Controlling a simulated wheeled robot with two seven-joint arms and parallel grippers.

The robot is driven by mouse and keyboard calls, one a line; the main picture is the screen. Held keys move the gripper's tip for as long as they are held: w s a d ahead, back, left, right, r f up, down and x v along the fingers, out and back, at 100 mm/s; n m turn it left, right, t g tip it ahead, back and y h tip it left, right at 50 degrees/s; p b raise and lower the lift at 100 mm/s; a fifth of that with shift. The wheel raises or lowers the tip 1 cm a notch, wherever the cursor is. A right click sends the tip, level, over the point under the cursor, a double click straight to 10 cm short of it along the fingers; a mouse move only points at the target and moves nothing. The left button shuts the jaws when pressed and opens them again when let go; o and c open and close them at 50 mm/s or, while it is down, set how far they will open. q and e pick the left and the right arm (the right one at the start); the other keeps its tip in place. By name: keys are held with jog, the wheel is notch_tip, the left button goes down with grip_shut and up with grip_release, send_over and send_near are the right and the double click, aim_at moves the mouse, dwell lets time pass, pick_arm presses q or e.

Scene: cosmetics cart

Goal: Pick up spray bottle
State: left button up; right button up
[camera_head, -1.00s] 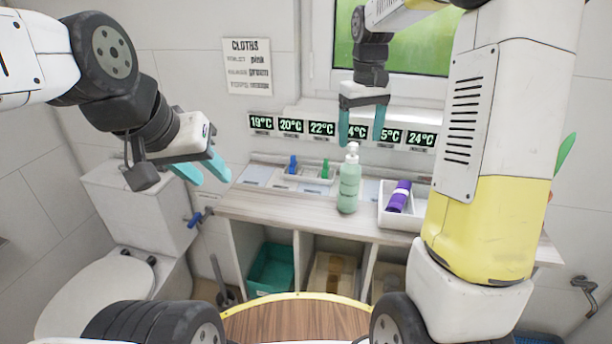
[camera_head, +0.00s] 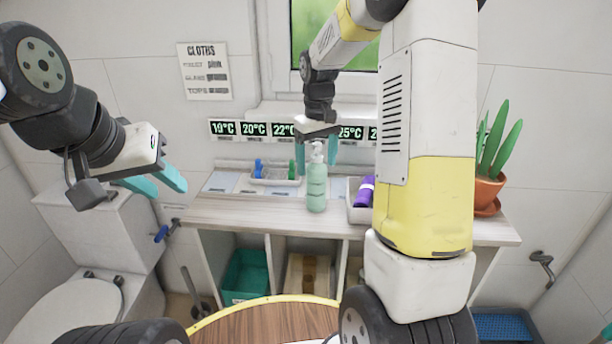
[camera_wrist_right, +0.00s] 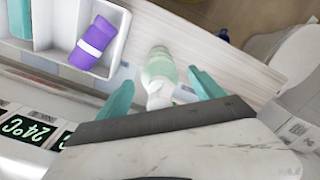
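The pale green spray bottle (camera_head: 317,187) with a white pump top stands upright on the wooden counter. My right gripper (camera_head: 317,168) is open, pointing down, with its teal fingers on either side of the bottle's top in the head view. In the right wrist view the bottle (camera_wrist_right: 160,70) shows between the two spread fingers of the right gripper (camera_wrist_right: 160,88), with gaps on both sides. Contact is not visible. My left gripper (camera_head: 160,182) is open and empty at the left, above the toilet tank, away from the bottle.
A white tray (camera_wrist_right: 119,20) with a purple rolled cloth (camera_wrist_right: 93,43) sits beside the bottle. A small tray with blue and green items (camera_head: 275,175) is left of it. Temperature displays (camera_head: 254,129) line the wall behind. A potted plant (camera_head: 487,190) stands at the counter's right end.

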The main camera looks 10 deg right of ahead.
grip_shut()
jog(key=shift+r, duration=0.1)
jog(key=shift+r, duration=0.15)
